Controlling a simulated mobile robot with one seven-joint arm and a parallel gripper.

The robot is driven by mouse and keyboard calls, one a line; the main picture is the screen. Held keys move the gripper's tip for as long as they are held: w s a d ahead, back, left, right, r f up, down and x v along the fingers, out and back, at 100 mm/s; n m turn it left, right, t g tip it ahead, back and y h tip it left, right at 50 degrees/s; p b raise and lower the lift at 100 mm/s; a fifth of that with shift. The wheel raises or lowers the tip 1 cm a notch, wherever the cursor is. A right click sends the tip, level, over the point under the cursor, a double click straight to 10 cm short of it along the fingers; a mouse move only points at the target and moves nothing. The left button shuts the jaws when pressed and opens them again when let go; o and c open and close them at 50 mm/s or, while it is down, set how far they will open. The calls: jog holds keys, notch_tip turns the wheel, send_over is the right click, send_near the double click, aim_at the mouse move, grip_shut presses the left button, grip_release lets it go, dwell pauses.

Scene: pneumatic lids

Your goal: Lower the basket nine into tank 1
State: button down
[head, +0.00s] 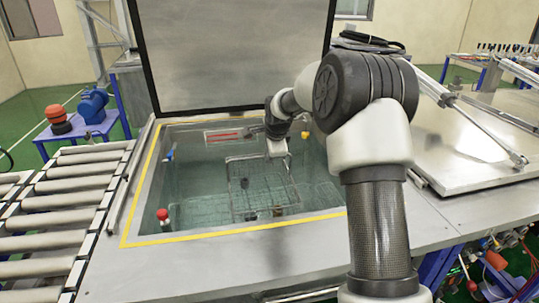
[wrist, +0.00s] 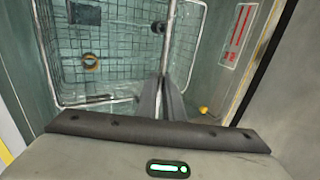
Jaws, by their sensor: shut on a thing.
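The wire basket (head: 238,188) hangs inside the opening of a tank with a yellow-edged rim (head: 133,215), taken to be tank 1; no number is readable. My gripper (head: 276,150) is above the basket, partly hidden by my wrist in the head view. In the wrist view my gripper (wrist: 163,84) is shut on a thin metal bar of the basket (wrist: 120,100). A brown ring (wrist: 91,61) and a dark block (wrist: 84,13) lie in the basket. I cannot tell whether the basket touches the tank floor.
The tank's lid (head: 235,55) stands open behind it. A closed lid (head: 465,150) with a strut lies to the right. A roller conveyor (head: 65,195) runs along the left. A red-topped fitting (head: 163,216) and a yellow fitting (head: 305,135) sit at the tank's edges.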

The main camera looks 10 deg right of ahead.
notch_tip(320, 180, down, 7)
jog(key=b, duration=0.5)
dwell(0.4)
jog(key=shift+w+f+b, duration=0.1)
jog(key=shift+f+b, duration=0.2)
jog(key=shift+f, duration=0.05)
dwell(0.5)
jog(key=c, duration=1.9)
grip_release()
jog(key=shift+o, duration=0.4)
jog(key=shift+s+f, duration=0.2)
jog(key=shift+f, duration=0.05)
jog(key=w+r+p+v, duration=0.1)
jog(key=p+v, duration=0.4)
jog(key=v, duration=0.9)
jog(key=w+r+p+v, duration=0.2)
jog(key=w+p+v, duration=0.2)
jog(key=v, duration=1)
jog(key=shift+w+a+r+p, duration=0.25)
jog(key=shift+w+p, duration=0.1)
jog(key=shift+p, duration=0.55)
